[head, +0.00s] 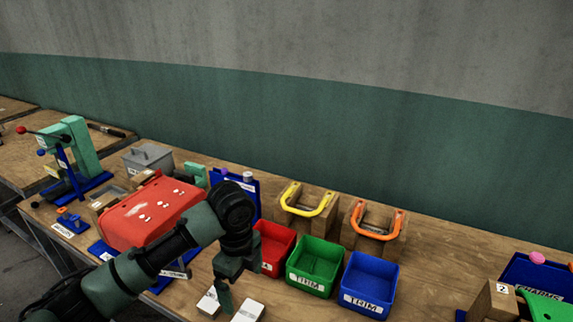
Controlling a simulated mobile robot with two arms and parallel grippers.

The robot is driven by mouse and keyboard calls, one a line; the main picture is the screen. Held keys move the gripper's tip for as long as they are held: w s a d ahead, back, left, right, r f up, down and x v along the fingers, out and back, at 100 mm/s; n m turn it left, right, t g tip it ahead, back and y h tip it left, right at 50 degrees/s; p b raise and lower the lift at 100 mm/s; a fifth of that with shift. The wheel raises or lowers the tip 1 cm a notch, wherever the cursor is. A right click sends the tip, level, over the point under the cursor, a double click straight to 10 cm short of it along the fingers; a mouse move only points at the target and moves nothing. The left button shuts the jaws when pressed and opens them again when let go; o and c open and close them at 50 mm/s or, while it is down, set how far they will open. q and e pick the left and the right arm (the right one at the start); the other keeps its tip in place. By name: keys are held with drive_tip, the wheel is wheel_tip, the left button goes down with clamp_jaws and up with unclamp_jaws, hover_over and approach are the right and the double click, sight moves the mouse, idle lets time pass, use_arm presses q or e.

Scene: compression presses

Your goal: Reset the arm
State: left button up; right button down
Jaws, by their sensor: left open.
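My left arm comes in from the lower left and bends down at the wrist. My left gripper (238,284) is open and points down over the wooden bench, with nothing seen between its fingers. It is in front of the red bin (272,246) and left of the green bin (315,265). My right gripper is not in view.
A blue bin (367,284) stands beside the green one. Behind are wooden stands with a yellow handle (306,201) and an orange handle (376,222). A large red cover (148,216) is partly hidden by my arm. A green press (82,150) stands far left.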

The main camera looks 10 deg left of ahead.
use_arm(q)
drive_tip(key=s+d+f+n+h, duration=0.1)
drive_tip(key=s+d+f, duration=0.2)
drive_tip(key=s+d+f+n+h, duration=0.1)
drive_tip(key=s+d+f+n, duration=0.1)
drive_tip(key=s+f, duration=0.1)
drive_tip(key=shift+s+d+f+t, duration=0.25)
drive_tip(key=shift+d+t, duration=0.15)
drive_tip(key=s+f+n+t+h, duration=0.1)
drive_tip(key=s+f+n, duration=0.2)
drive_tip(key=s+n, duration=0.25)
drive_tip(key=s+a+f+n+t+y, duration=0.2)
drive_tip(key=s+a+n+y, duration=0.1)
drive_tip(key=s+a+n, duration=0.95)
wheel_tip(320, 180, down, 28)
drive_tip(key=s+d+m+g+b, duration=0.1)
drive_tip(key=s+g+b, duration=0.1)
drive_tip(key=s+a+f+b, duration=0.1)
drive_tip(key=s+a+f, duration=0.1)
drive_tip(key=s+f, duration=1.3)
wheel_tip(320, 180, down, 2)
drive_tip(key=shift+s+a+f+g, duration=0.1)
drive_tip(key=shift+s+a+g, duration=0.25)
drive_tip(key=shift+g, duration=0.05)
